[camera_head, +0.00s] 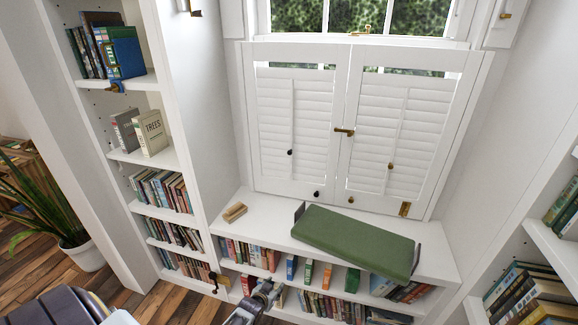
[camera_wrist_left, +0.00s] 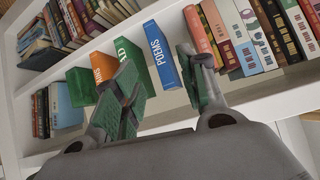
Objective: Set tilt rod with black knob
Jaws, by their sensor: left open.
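The white shutters below the window have two louvred panels. The left panel (camera_head: 270,108) has a vertical tilt rod (camera_head: 293,118) with a black knob (camera_head: 290,152) at its lower end. The right panel's rod (camera_head: 397,125) ends in a brass knob (camera_head: 390,166). The louvres look closed. My left gripper (camera_head: 270,288) is low in front of the bookshelf under the window seat, well below and apart from the shutters. In the left wrist view its fingers (camera_wrist_left: 165,92) are spread and empty, facing books. My right gripper is not in view.
A green cushion (camera_head: 352,238) lies on the window seat, right of a small wooden block (camera_head: 235,212). Another black knob (camera_head: 317,194) sits on the left panel's bottom rail. A brass latch (camera_head: 344,131) crosses the panels' meeting edge. Tall bookshelves (camera_head: 190,150) flank the seat.

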